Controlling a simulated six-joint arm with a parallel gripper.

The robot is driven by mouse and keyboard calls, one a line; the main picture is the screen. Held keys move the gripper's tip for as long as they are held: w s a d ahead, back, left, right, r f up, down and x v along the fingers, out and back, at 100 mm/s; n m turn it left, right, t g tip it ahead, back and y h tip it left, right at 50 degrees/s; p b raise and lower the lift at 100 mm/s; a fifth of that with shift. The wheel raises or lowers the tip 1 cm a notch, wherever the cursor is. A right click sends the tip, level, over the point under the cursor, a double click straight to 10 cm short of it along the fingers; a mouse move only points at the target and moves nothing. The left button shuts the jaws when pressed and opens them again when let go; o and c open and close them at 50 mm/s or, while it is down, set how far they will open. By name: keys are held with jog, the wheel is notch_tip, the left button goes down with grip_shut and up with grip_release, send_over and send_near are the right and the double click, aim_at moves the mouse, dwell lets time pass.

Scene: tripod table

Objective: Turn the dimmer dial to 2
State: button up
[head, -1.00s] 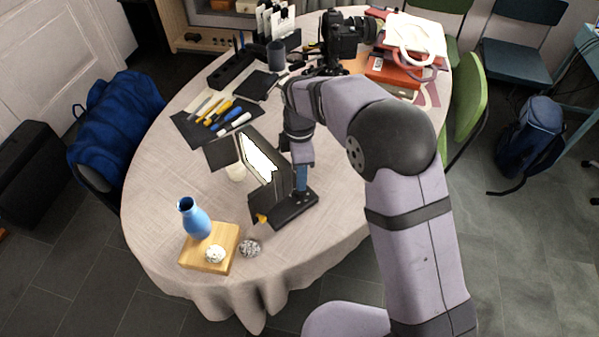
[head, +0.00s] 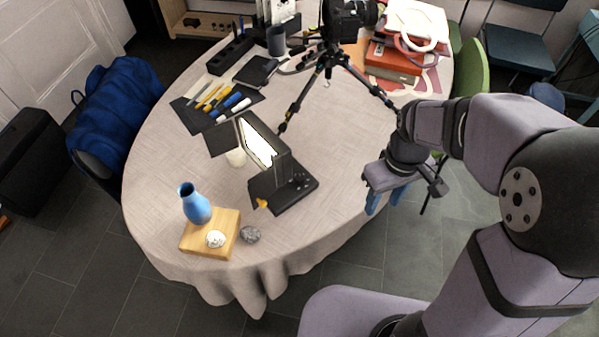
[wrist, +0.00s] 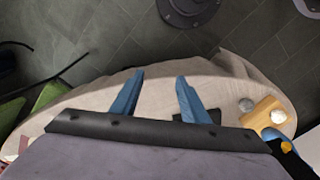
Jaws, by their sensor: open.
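The light panel (head: 263,146) stands tilted on a black base (head: 296,194) on the round table, its lit face toward the left. Small dark knobs (head: 301,179) show on the base's right part; their markings are too small to read, so I cannot tell the dial's setting. An orange piece (head: 262,203) sticks out at the base's front left. My gripper (head: 384,203) is at the table's right edge, right of the base and apart from it. In the wrist view its two blue fingers (wrist: 158,97) are spread and empty, with part of a dark object behind the right finger.
A tripod with a camera (head: 345,22) stands behind the panel, one leg reaching toward my arm. Tools lie on a dark mat (head: 190,117). The cloth between base and gripper is clear.

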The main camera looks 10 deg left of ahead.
jog(key=s+d+m, duration=0.3)
jog(key=n, duration=2.2)
send_over(299, 177)
notch_tip(299, 177, down, 4)
jog(key=shift+r, duration=0.1)
jog(key=shift+f+p, duration=0.75)
jog(key=shift+f, duration=2.95)
grip_shut()
